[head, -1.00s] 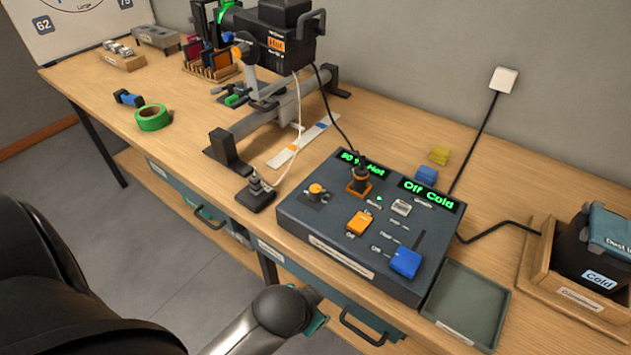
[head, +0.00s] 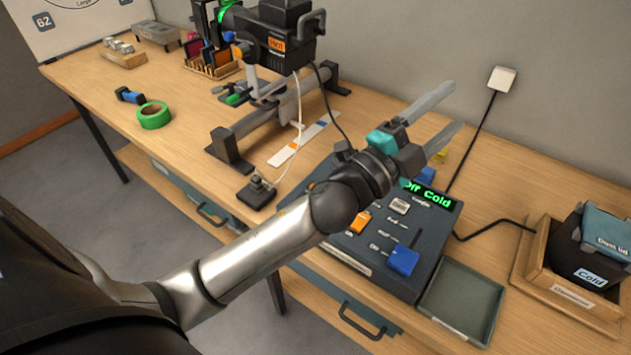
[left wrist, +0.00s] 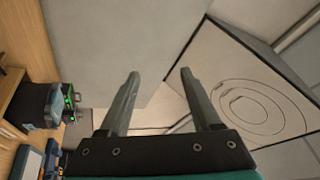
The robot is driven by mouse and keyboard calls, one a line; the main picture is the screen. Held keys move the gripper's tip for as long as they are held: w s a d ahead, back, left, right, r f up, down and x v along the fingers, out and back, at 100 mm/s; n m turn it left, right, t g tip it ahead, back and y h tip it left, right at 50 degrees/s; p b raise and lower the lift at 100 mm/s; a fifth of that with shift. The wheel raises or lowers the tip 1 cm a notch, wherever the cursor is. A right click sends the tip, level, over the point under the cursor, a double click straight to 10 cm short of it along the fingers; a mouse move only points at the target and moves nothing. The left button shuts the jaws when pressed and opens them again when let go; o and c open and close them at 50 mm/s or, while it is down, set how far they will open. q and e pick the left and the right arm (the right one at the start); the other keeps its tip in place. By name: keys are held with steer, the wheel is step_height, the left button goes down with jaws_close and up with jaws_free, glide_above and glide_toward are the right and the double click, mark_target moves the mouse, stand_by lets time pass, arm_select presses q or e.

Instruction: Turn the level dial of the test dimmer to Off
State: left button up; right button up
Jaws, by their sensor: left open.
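The grey control console (head: 425,265) stands on the wooden bench, partly covered by my left arm. The level dial is hidden behind the arm in the head view. The green display (head: 432,196) is partly covered and shows "Cold" with part of a word before it. An orange slider cap (head: 361,222) and a blue slider cap (head: 402,260) show on the console. My left gripper (head: 452,107) is open and empty, above the console's back edge and pointing toward the wall. In the left wrist view its fingers (left wrist: 160,74) are apart with nothing between them.
A dark lamp (head: 283,42) on a metal stand is left of my gripper. A plug-like block (head: 257,192) with a white cable sits by the console.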

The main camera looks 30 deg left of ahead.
arm_select(q)
steer(key=s+d+m+g+h, duration=0.2)
steer(key=d+m+g+h, duration=0.4)
steer(key=m, duration=0.5)
steer(key=s+d+m+g+h, duration=0.2)
steer(key=d+m+g+h, duration=0.15)
steer(key=m+g, duration=0.6)
steer(key=a+f+m+g+y, duration=0.3)
steer(key=a+f+m+y, duration=0.3)
steer(key=f+y, duration=0.15)
steer(key=w+a+f+n+g+y, duration=0.1)
steer(key=a+y, duration=0.9)
steer(key=a, duration=1.4)
steer(key=f, duration=1.4)
steer(key=shift+w+d+f, duration=0.15)
steer(key=shift+d+f, duration=0.15)
steer(key=shift+f, duration=0.1)
jaws_close()
